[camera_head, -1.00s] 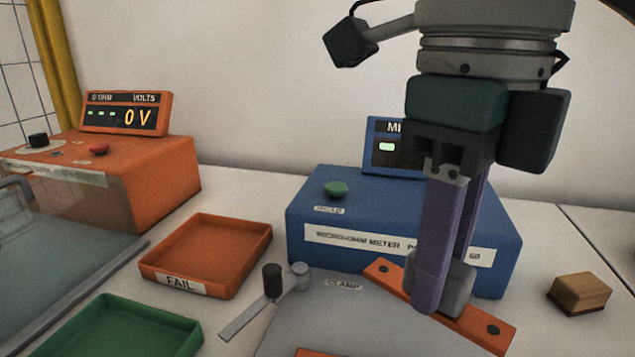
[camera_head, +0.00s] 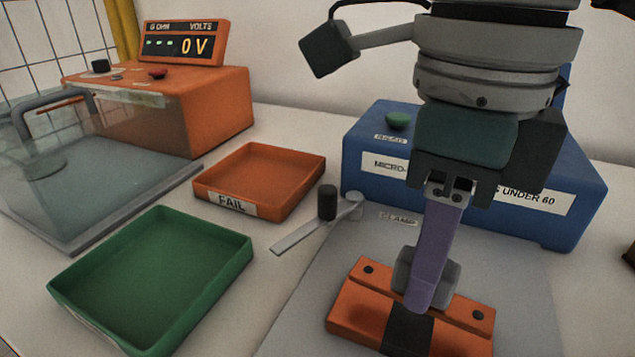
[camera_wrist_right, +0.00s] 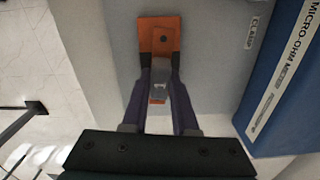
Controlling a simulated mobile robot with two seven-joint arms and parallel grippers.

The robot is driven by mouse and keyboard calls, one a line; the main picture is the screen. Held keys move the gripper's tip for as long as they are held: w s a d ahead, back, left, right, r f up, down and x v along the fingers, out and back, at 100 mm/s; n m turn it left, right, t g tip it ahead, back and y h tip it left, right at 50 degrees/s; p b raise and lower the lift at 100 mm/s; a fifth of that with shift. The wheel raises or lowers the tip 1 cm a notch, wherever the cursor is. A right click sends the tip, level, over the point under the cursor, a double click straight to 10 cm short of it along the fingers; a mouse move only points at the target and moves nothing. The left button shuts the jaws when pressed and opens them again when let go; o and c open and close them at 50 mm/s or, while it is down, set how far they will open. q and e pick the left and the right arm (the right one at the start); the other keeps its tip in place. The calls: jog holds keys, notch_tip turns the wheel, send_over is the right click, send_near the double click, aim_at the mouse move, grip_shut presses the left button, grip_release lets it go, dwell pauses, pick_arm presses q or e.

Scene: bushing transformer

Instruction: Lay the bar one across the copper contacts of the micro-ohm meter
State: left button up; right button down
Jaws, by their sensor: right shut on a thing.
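The bar one (camera_head: 368,268) is a flat orange strip with a dark spot near each end and a grey block at its middle. My right gripper (camera_head: 425,290) is shut on that grey block from above. The bar lies over or just above the copper contacts (camera_head: 350,315), orange blocks with a black gap between them; whether it touches them I cannot tell. The micro-ohm meter (camera_head: 360,185) is the blue box behind, partly hidden by my arm. In the right wrist view the bar (camera_wrist_right: 158,30) shows between and beyond the fingers (camera_wrist_right: 159,80). My left gripper is out of view.
A clamp lever (camera_head: 300,235) with a black knob lies left of the contacts. An orange FAIL tray (camera_head: 235,208) and a green tray (camera_head: 60,290) stand further left. An orange volt meter box (camera_head: 215,105) and a clear-walled enclosure (camera_head: 100,195) are at the back left.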

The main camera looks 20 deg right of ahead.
jog(key=shift+f+b, duration=0.3)
jog(key=shift+f, duration=0.5)
jog(key=shift+f+b, duration=0.6)
jog(key=shift+b, duration=0.05)
jog(key=c, duration=0.6)
grip_release()
jog(key=shift+r, duration=0.1)
notch_tip(320, 180, up, 9)
jog(key=shift+r+p, duration=0.2)
jog(key=shift+p, duration=0.7)
jog(key=shift+r, duration=0.25)
